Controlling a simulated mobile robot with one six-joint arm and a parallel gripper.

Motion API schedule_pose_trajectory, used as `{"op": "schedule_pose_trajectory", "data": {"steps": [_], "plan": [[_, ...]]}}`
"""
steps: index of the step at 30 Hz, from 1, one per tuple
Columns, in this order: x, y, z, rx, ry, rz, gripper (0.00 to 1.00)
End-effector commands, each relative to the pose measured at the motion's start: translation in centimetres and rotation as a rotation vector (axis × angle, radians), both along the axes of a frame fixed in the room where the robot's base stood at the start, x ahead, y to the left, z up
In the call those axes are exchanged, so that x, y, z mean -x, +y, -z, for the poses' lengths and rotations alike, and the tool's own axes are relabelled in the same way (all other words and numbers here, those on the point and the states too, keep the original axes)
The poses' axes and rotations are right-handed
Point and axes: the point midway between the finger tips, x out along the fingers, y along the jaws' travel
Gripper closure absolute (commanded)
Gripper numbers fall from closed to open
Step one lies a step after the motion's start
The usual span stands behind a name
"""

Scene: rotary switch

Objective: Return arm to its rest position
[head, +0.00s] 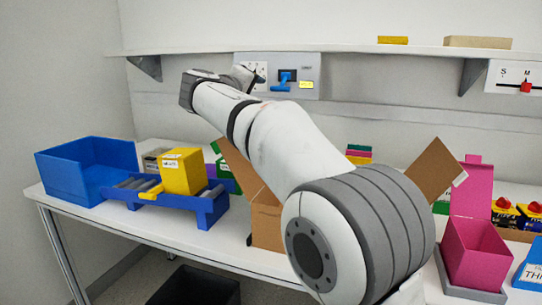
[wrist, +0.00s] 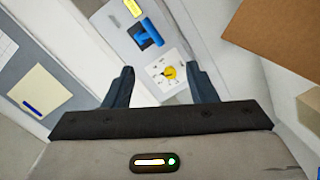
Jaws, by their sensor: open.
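My white and grey arm reaches from the lower right of the head view toward the wall panel (head: 305,70) under the shelf. My gripper (head: 243,76) is near the panel's left side, mostly hidden behind my wrist there. In the wrist view my gripper (wrist: 163,82) is open, with a dark finger on each side. The rotary switch, a yellow knob on a white dial (wrist: 158,84), shows between the fingers in that view. I cannot tell how far the fingers are from it, but they do not appear shut on it. A blue lever (wrist: 147,33) sits beside the dial.
The table holds a blue bin (head: 67,175), a yellow box (head: 183,171) on a blue roller stand (head: 207,207), an open cardboard box (head: 266,222) below my arm and a pink box (head: 474,250). A shelf (head: 350,49) runs above the panel. A red slider (head: 526,87) is at right.

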Motion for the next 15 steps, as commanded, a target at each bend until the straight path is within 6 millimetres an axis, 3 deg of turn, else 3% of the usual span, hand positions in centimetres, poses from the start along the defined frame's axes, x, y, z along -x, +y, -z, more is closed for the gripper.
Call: {"op": "schedule_pose_trajectory", "data": {"steps": [1, 8, 11, 15], "plan": [[0.3, -1.2, -0.6, -0.011, 0.028, 0.011, 0.48], [2.9, -6.8, 0.5, -0.099, 0.194, 0.057, 0.48], [5.3, -10.2, 1.3, -0.165, 0.298, 0.092, 0.48], [11.0, -15.2, 2.8, -0.302, 0.467, 0.157, 0.48]]}}
